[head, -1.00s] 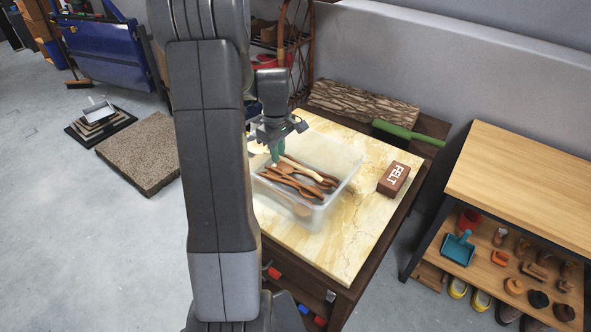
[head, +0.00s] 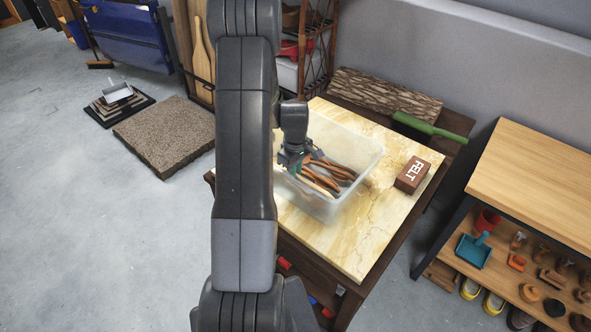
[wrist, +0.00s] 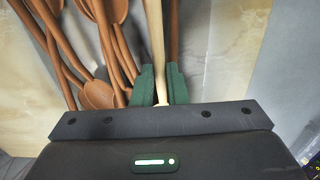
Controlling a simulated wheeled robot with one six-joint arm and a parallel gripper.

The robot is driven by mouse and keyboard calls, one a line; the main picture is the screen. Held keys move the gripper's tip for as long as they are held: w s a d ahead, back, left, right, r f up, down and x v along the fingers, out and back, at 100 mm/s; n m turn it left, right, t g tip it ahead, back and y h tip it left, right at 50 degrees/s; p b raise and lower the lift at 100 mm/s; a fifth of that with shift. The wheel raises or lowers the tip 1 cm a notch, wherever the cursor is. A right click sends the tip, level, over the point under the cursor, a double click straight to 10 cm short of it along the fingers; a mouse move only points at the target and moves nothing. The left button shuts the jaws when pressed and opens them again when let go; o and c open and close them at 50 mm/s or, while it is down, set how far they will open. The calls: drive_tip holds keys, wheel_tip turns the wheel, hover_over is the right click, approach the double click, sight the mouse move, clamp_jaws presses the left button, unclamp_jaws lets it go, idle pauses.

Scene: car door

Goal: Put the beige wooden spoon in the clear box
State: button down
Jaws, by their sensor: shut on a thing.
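The clear box (head: 362,172) stands on the marble-look tabletop and holds several reddish-brown wooden spoons (head: 335,170). These brown spoons (wrist: 97,93) fill the left of the wrist view. The beige wooden spoon (wrist: 156,42) is pale, and its handle runs between the green fingers of my gripper (wrist: 160,82), which is shut on it. In the head view, my gripper (head: 292,164) is low at the box's left side, and the beige spoon (head: 319,187) shows within the box outline beside the brown ones. Whether it touches the box floor cannot be told.
A brown block marked FELT (head: 412,175) lies right of the box. A wooden bench (head: 535,185) with a lower shelf of small items stands at right. The tabletop in front of the FELT block is clear.

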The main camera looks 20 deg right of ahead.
drive_tip(key=shift+f, duration=0.25)
drive_tip(key=c, duration=1.4)
unclamp_jaws()
drive_tip(key=shift+r, duration=0.1)
drive_tip(key=shift+c, duration=0.2)
wheel_tip(320, 180, up, 12)
drive_tip(key=shift+r+b, duration=0.15)
drive_tip(key=shift+b, duration=0.15)
